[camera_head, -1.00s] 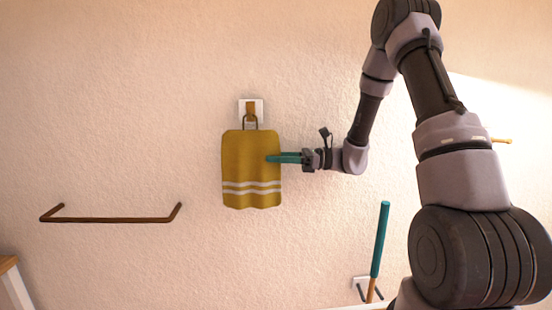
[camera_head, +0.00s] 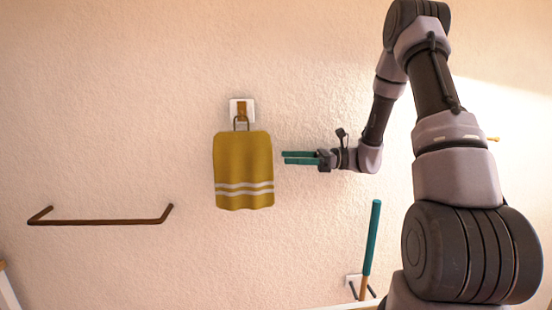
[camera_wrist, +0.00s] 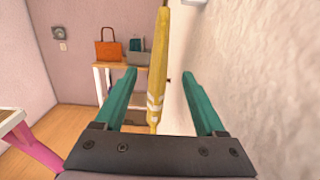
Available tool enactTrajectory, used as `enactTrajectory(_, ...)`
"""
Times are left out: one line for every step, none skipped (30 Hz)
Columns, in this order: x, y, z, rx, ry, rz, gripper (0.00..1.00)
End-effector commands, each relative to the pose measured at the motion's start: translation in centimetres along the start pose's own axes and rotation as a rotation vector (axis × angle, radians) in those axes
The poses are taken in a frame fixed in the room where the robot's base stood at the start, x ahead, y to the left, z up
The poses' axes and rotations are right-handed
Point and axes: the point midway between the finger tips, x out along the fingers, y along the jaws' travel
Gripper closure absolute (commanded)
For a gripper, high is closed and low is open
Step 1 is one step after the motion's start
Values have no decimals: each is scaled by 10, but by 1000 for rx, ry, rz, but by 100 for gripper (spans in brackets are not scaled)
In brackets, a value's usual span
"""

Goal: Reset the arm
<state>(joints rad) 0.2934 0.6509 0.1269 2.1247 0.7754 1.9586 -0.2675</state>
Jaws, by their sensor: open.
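My gripper (camera_head: 284,158) has two teal fingers and points left in the head view. It is open and empty, a short gap to the right of a mustard-yellow towel (camera_head: 243,165) with white stripes. The towel hangs by a loop from a hook on a white wall plate (camera_head: 242,107). In the wrist view my gripper (camera_wrist: 160,85) shows its fingers spread, with the towel (camera_wrist: 157,70) seen edge-on ahead between them.
A brown towel bar (camera_head: 100,221) is on the wall at the left. A teal-handled stick (camera_head: 371,240) stands in a wall holder below my arm. In the wrist view, a table (camera_wrist: 100,82) holds an orange bag (camera_wrist: 108,50). Bare wall surrounds the towel.

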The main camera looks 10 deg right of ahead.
Motion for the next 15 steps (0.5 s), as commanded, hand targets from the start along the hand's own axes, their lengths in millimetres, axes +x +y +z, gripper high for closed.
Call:
enactTrajectory(-10, -1, 0, 0, 0, -4, 28)
enactTrajectory(-14, -1, 0, 0, 0, -3, 28)
enactTrajectory(-19, -1, 0, 0, 0, -3, 28)
enactTrajectory(-23, -1, 0, 0, 0, -2, 28)
enactTrajectory(-26, -1, 0, 0, 0, -2, 28)
enactTrajectory(-29, -1, 0, 0, 0, -2, 28)
enactTrajectory(-30, 0, 0, -2, 1, 0, 28)
enactTrajectory(-31, 1, 1, -5, 6, 4, 28)
enactTrajectory(-31, 4, 3, -14, 17, 13, 28)
enactTrajectory(-30, 6, 6, -24, 30, 23, 28)
enactTrajectory(-28, 10, 8, -38, 47, 36, 28)
enactTrajectory(-25, 17, 13, -62, 78, 60, 28)
enactTrajectory(-23, 24, 17, -84, 107, 81, 28)
enactTrajectory(-20, 31, 22, -110, 141, 105, 28)
enactTrajectory(-16, 42, 28, -150, 193, 141, 28)
